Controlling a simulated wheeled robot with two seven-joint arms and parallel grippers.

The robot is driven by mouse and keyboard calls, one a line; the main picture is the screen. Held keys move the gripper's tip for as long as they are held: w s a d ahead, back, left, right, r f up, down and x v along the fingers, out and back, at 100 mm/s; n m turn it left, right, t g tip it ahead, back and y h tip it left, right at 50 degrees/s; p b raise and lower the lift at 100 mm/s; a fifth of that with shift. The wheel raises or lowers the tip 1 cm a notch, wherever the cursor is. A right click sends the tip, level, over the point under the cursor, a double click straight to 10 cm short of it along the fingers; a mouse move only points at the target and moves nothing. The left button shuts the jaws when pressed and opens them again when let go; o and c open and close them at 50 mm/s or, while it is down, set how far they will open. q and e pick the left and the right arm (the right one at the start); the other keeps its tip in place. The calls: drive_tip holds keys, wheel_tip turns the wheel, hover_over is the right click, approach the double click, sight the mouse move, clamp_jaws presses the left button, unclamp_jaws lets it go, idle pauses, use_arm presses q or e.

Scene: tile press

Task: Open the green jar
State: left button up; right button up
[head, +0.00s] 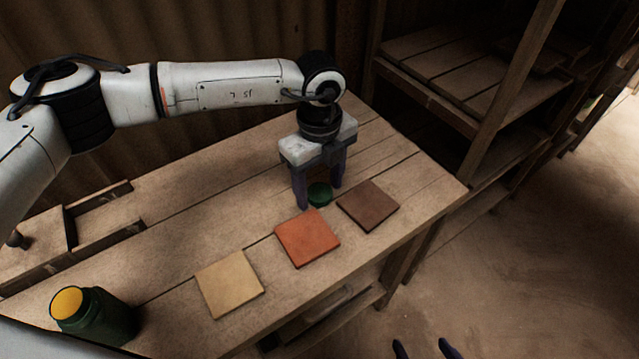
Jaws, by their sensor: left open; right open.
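The green jar (112,318) stands on the table at the lower left, and its top shows a yellow-orange round surface with no green cover over it. A small round green piece that looks like a lid (319,194) rests on the table behind the tiles. My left gripper (320,198) points down over this green piece, open, with a finger to either side of it. I cannot tell whether the fingers touch it. My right gripper (427,349) shows only as two spread fingertips at the bottom edge, open and empty, off the table's front.
A yellow tile (229,284), an orange tile (307,238) and a brown tile (368,205) lie in a row near the front edge. A wooden press frame (40,240) is at the left. Wooden shelves (470,75) stand at the right.

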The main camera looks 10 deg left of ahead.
sight(320, 192)
use_arm(q)
wheel_tip(320, 192, up, 12)
drive_tip(key=shift+r+b, duration=0.15)
drive_tip(key=shift+b, duration=0.15)
